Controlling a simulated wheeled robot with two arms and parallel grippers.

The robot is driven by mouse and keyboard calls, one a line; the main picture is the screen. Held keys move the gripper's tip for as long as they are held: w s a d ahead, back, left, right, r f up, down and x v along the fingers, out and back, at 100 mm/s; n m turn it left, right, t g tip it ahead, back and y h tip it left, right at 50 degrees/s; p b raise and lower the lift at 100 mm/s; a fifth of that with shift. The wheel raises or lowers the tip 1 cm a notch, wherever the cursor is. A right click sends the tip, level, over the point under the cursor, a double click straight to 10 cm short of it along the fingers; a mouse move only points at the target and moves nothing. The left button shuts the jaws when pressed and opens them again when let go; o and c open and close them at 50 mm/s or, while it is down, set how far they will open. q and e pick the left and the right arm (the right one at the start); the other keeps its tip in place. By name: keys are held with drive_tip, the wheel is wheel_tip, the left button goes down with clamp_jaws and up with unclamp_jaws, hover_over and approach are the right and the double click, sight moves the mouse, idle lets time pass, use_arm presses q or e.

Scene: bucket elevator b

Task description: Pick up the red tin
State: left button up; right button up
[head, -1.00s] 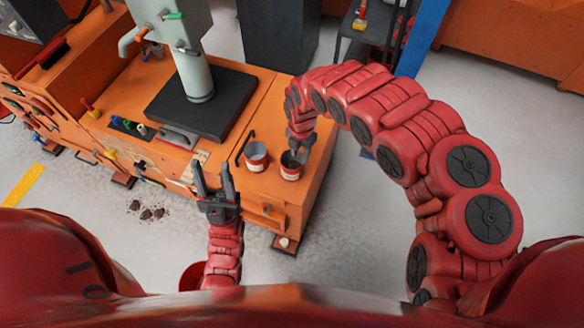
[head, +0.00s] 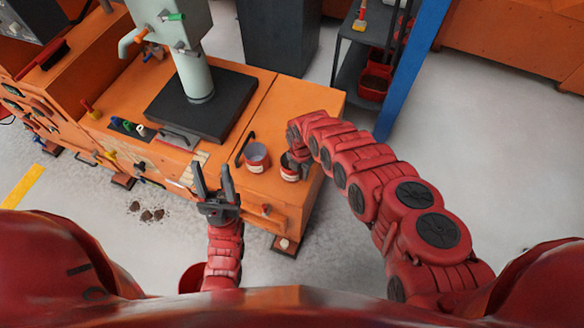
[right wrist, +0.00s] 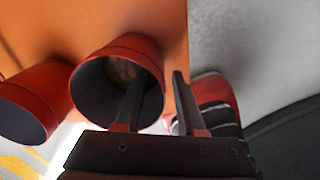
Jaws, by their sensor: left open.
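Two red tins with pale labels stand side by side near the front edge of the orange bench: the left tin (head: 257,163) and the right tin (head: 289,174). In the right wrist view the nearer tin (right wrist: 130,47) has its dark open mouth facing me, and the other tin (right wrist: 42,82) is at the left. My right gripper (right wrist: 160,73) is open, one finger over the nearer tin's mouth and the other outside its wall; contact is unclear. In the head view its fingers are mostly hidden by my arm. My left gripper (head: 211,168) is open and empty in front of the bench.
The orange bench (head: 323,100) carries a press with a black base (head: 205,110) left of the tins. A curved black handle (head: 243,148) is beside the left tin. A blue post (head: 408,70) and dark shelf (head: 352,65) stand behind. Floor to the right is clear.

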drive_tip(key=shift+f, duration=0.55)
clamp_jaws()
idle(1.1)
